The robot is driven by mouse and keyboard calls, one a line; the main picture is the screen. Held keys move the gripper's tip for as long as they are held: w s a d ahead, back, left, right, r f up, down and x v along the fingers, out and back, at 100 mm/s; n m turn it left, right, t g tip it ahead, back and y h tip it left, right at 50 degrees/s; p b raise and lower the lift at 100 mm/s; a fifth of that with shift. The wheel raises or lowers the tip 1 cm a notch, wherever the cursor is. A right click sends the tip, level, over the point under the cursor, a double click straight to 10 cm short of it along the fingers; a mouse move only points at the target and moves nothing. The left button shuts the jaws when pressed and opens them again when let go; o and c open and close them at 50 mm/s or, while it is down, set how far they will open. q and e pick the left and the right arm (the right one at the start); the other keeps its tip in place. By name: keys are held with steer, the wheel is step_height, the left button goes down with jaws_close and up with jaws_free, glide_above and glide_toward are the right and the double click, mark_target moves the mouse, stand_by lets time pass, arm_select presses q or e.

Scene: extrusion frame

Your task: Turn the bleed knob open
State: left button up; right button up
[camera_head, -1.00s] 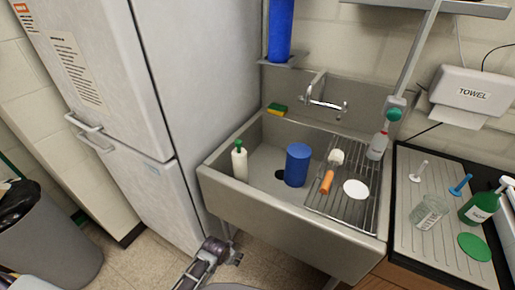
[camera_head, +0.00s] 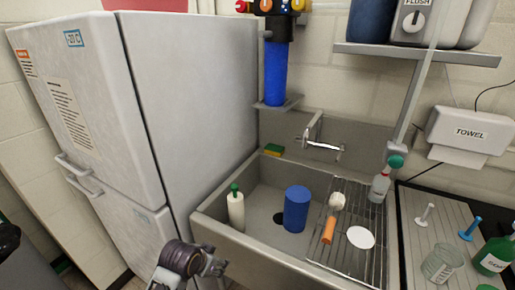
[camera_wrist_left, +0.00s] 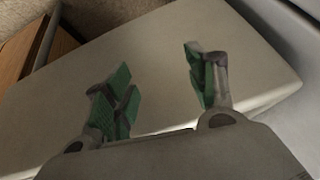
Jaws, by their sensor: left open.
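A filter unit with a dark head (camera_head: 275,7) and a blue housing (camera_head: 276,75) stands above the sink at the back. My left gripper (camera_head: 214,266) is low in front of the sink, far below the filter. In the left wrist view it (camera_wrist_left: 162,88) is open and empty, with green finger pads. My right gripper is not in view.
The sink (camera_head: 228,238) holds a white bottle (camera_head: 236,212), a blue cylinder (camera_head: 296,209) and a rack with a brush (camera_head: 329,229). A tall fridge (camera_head: 190,90) stands left of the filter. A shelf (camera_head: 425,54) with containers juts out at right.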

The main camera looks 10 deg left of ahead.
arm_select(q)
steer(key=w+d+r+m+t+h, duration=0.1)
steer(key=w+d+r+m+t, duration=0.15)
steer(key=w+r, duration=0.7)
steer(key=w+d+r+m+t+h, duration=0.15)
steer(key=w+r+m, duration=0.4)
steer(key=r, duration=0.75)
steer(key=w+d+r+m+t, duration=0.1)
steer(key=w+d+r+t, duration=0.1)
steer(key=w+r, duration=0.85)
step_height(320, 180, up, 39)
steer(key=d+m+t+h, duration=0.1)
steer(key=m+t+h, duration=0.2)
steer(key=m, duration=0.5)
steer(key=shift+w+d+t, duration=0.15)
steer(key=shift+w+t, duration=0.1)
steer(key=shift+t, duration=0.55)
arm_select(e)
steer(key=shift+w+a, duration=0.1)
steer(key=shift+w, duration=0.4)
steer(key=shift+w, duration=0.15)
